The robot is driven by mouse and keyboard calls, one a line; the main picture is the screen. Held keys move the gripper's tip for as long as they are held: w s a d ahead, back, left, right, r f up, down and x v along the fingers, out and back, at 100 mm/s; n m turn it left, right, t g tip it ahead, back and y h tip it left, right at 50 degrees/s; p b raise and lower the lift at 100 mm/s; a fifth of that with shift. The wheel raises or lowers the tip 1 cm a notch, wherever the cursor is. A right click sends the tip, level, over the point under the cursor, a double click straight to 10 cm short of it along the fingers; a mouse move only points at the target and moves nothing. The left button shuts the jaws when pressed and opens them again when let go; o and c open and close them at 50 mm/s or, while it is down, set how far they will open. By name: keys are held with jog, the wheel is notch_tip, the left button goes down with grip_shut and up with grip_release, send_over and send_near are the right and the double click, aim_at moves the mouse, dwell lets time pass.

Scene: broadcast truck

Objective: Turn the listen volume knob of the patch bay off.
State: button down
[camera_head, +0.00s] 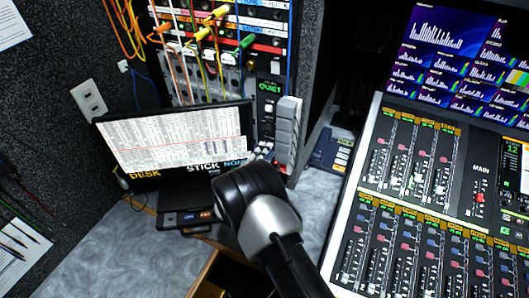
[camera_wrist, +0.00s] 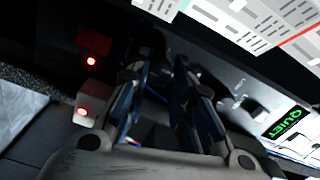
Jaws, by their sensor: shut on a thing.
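The patch bay (camera_head: 215,60) stands upright at the upper middle of the head view, with coloured cables plugged into it. Its green QUIET display (camera_head: 269,87) is at its lower right and also shows in the wrist view (camera_wrist: 287,123). In the wrist view my gripper (camera_wrist: 160,75) faces the dark panel beside that display. Its dark fingers are closed in on something, apparently the listen volume knob, which is mostly hidden between and beyond the fingertips. The knob's setting cannot be read. In the head view the fingers are hard to make out behind my black wrist.
A monitor (camera_head: 175,140) stands close left of my wrist. The mixing console (camera_head: 405,200) fills the right side. In the wrist view two red lights (camera_wrist: 91,61) glow left of the fingers, and a pale knob (camera_wrist: 252,108) sits to their right, near the display.

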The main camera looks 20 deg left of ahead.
jog(key=shift+d+f+n, duration=0.1)
jog(key=shift+n, duration=0.3)
jog(key=c, duration=1.4)
grip_release()
jog(key=shift+s, duration=0.1)
jog(key=s+a, duration=0.1)
jog(key=s, duration=1)
jog(key=shift+s, duration=0.4)
